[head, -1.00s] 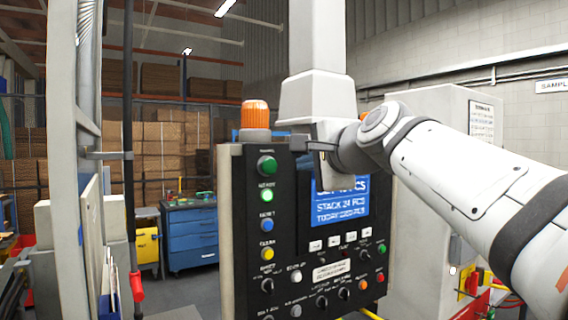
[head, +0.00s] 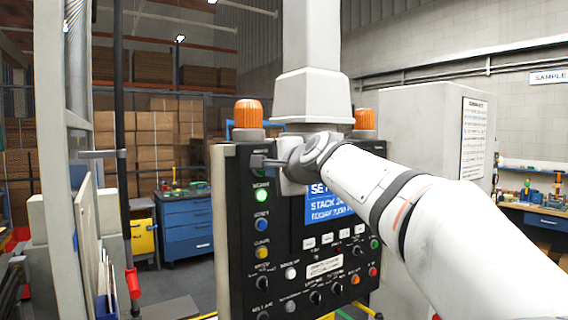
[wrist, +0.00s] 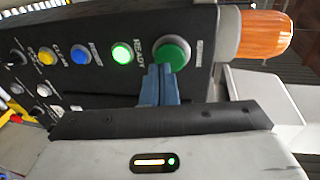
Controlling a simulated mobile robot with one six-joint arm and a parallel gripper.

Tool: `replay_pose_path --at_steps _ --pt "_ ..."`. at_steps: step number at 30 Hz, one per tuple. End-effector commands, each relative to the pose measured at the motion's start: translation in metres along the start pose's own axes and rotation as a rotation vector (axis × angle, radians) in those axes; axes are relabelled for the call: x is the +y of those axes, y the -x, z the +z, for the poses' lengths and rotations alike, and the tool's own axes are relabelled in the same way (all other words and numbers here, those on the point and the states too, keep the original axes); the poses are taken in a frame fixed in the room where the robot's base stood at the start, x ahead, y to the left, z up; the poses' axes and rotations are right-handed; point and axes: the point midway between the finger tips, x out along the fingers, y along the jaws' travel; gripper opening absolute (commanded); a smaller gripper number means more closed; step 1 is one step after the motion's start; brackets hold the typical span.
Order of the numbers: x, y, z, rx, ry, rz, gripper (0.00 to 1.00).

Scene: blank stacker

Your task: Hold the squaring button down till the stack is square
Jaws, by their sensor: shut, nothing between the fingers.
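A black control panel (head: 232,220) carries several buttons, and their labels are too small or blurred for me to pick out the squaring button surely. My gripper (head: 258,161) is shut and empty at the panel's upper left. In the wrist view its blue fingertips (wrist: 160,72) overlap the edge of a large dark-green button (wrist: 173,52); I cannot tell whether they touch it. A lit green button (wrist: 122,54) marked READY, a blue button (wrist: 81,56) and a yellow button (wrist: 47,58) follow. A white button (head: 291,273) sits lower on the panel. No stack is clearly visible.
Orange beacons (head: 249,112) and (head: 365,119) stand at the panel's top. A grey post (head: 62,150) stands at left. A blue cabinet (head: 186,225) and cartons are behind.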

Motion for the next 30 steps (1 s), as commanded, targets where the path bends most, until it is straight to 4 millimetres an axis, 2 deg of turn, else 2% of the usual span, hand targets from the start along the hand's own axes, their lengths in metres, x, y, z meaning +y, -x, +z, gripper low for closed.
replay_pose_path --at_steps 6,17,24,30 --pt "-0.006 -0.016 0.0 -0.001 0.0 0.0 0.0" --pt "-0.006 -0.018 -0.001 0.001 0.0 0.0 0.0" --pt "-0.011 -0.035 0.0 0.0 -0.001 0.001 0.0" --pt "-0.011 -0.035 0.0 0.002 -0.001 -0.001 0.0"
